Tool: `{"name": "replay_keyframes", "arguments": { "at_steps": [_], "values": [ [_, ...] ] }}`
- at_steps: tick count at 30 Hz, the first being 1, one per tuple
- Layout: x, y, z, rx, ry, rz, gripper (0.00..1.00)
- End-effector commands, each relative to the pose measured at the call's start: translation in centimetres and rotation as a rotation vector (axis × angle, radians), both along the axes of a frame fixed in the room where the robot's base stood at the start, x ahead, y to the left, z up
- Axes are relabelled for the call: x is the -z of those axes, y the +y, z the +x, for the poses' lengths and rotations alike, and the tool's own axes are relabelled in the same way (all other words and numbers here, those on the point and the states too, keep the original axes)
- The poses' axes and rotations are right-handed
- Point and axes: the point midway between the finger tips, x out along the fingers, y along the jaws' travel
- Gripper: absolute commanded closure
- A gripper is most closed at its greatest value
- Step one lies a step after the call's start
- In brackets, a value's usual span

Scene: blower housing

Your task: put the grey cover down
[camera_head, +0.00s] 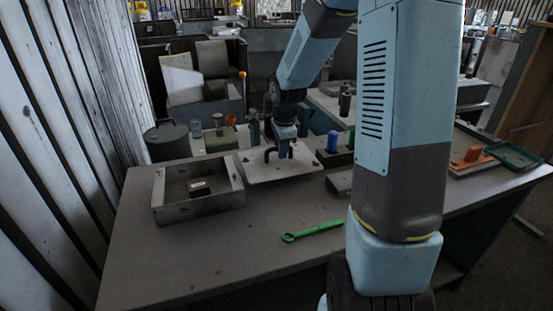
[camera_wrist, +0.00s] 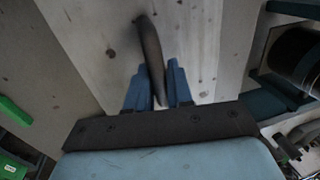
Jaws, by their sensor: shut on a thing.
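The grey cover (camera_head: 265,172) is a pale flat plate with a dark bar handle, toward the back of the workbench in the head view. In the wrist view the cover (camera_wrist: 95,45) fills the upper middle, with rust spots on it. My gripper (camera_head: 280,154) is above the plate, shut on its handle. In the wrist view the dark curved handle (camera_wrist: 150,52) stands between the two blue fingers of my gripper (camera_wrist: 157,92). I cannot tell whether the cover touches the bench or hangs just above it.
An open grey housing (camera_head: 198,212) with a small block (camera_head: 200,188) inside stands left of the cover. A green wrench (camera_head: 313,231) lies in front. A blue-knobbed item (camera_head: 332,141) is close on the right. The bench (camera_head: 210,258) is clear at front left.

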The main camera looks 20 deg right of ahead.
Motion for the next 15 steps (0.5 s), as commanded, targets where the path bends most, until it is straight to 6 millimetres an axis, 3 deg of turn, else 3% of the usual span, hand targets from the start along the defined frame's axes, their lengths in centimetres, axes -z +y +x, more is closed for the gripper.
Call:
{"name": "replay_keyframes", "arguments": {
  "at_steps": [8,15],
  "values": [
    [1.0,0.0,0.9,0.0,0.0,0.0,1.0],
    [4.0,0.0,0.8,0.0,0.002,0.0,1.0]
  ]
}}
